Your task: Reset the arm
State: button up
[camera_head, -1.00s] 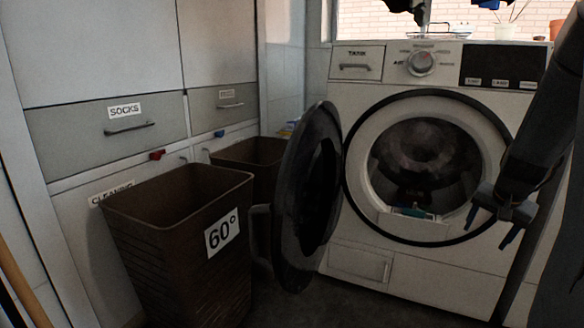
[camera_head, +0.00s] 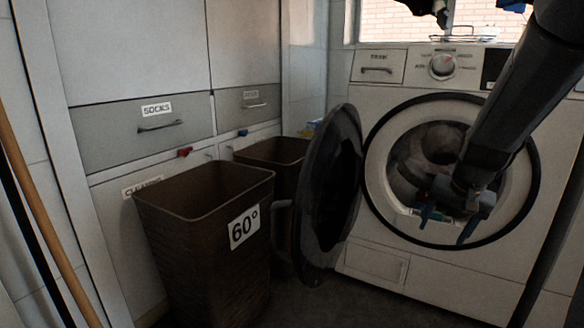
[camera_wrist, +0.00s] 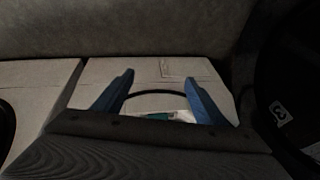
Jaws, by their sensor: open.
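My gripper (camera_head: 446,226) is at the end of my dark arm, in front of the lower part of the washing machine's (camera_head: 388,232) round opening. Its two blue fingers are spread apart and point down, with nothing between them in the head view. In the wrist view the open fingers (camera_wrist: 160,82) frame the machine's pale front and the opening's dark rim. A small white and teal patch (camera_wrist: 155,116) shows at the opening between the fingers. Whether the gripper touches the machine, I cannot tell.
The machine's round door (camera_head: 325,190) stands open to the left of my gripper. A brown basket marked 60° (camera_head: 205,245) and a second brown basket (camera_head: 275,152) stand left of it. Drawers (camera_head: 140,128) line the left wall. A wooden pole (camera_head: 45,205) leans at far left.

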jog(key=s+a+r+n+g+y+p, duration=0.15)
jog(key=s+a, duration=0.25)
jog(key=a, duration=0.6)
jog(key=s+a+r+n, duration=0.2)
jog(key=s+a+n, duration=0.15)
jog(key=a, duration=0.65)
jog(key=s+a+r+n+y, duration=0.15)
jog(key=s+a, duration=0.25)
jog(key=a, duration=0.6)
jog(key=s+a+r+n+g+p, duration=0.1)
jog(key=s+a+n, duration=0.4)
jog(key=s, duration=0.6)
jog(key=s+a+r+n+g+p, duration=0.1)
jog(key=s+a+n+g, duration=0.15)
jog(key=s+a, duration=0.6)
jog(key=s+d+r+m+h+p, duration=0.1)
jog(key=d+r+m+p, duration=0.2)
jog(key=d+r+p, duration=0.8)
jog(key=s+d+r+m+h+p, duration=0.1)
jog(key=d+r+m+p, duration=0.2)
jog(key=d+r+p, duration=0.8)
notch_tip(320, 180, up, 6)
jog(key=p, duration=1.5)
jog(key=shift+d+r+m+t+p, duration=0.25)
jog(key=shift+d+m+t+p, duration=0.05)
jog(key=shift+d+t+p, duration=0.1)
jog(key=shift+c, duration=0.4)
